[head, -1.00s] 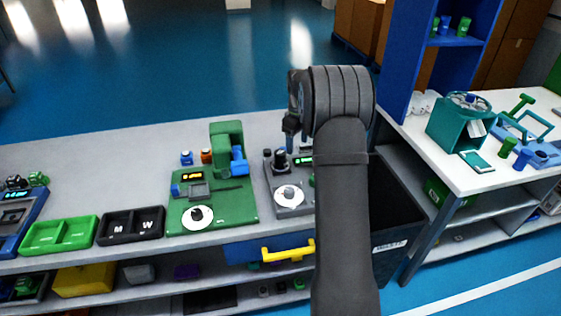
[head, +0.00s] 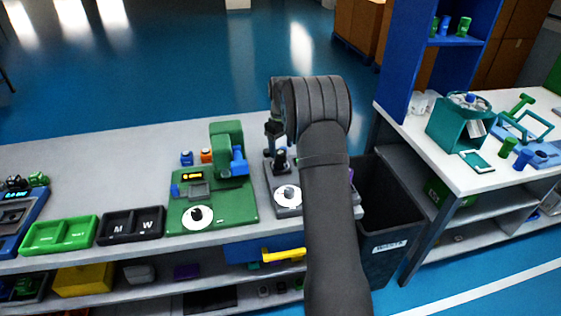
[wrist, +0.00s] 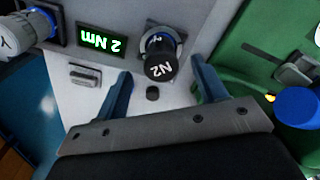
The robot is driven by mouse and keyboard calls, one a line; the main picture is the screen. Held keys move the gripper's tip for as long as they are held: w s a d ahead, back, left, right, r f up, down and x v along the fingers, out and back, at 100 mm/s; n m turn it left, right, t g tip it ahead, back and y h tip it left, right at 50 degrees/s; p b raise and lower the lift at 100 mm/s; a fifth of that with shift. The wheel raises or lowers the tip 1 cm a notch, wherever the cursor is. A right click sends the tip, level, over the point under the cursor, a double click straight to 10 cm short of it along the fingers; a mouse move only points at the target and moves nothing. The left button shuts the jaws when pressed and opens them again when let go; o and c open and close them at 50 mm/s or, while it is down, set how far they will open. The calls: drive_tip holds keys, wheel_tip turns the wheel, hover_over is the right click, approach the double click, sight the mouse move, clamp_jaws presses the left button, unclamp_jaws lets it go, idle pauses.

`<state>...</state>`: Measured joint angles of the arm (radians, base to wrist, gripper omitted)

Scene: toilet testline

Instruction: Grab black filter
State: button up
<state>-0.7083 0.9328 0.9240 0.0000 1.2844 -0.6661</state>
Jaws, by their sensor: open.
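My gripper (wrist: 164,88) is open in the wrist view, with one blue finger on each side and nothing between the tips. A black cylinder marked N2 (wrist: 161,66) stands just beyond the gap between the fingertips, seen from above. It looks like the black filter, but I cannot be sure. It sits on a grey device (wrist: 110,85) with a lit "2 Nm" display (wrist: 103,43). In the head view my gripper (head: 274,140) is over the back of this grey device (head: 277,178), and my arm hides part of it.
A green device (head: 235,207) stands close on the left, with a blue part (wrist: 297,107) near the right finger. Black (head: 130,226) and green (head: 58,236) trays lie further left. A black waste bin (head: 392,222) is right of my arm.

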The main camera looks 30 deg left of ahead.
sight(280, 151)
drive_tip(key=shift+a+f, duration=0.15)
drive_tip(key=shift+f, duration=1.3)
drive_tip(key=shift+a+f, duration=0.1)
drive_tip(key=shift+f, duration=1.35)
drive_tip(key=c, duration=1.2)
drive_tip(key=shift+r, duration=0.15)
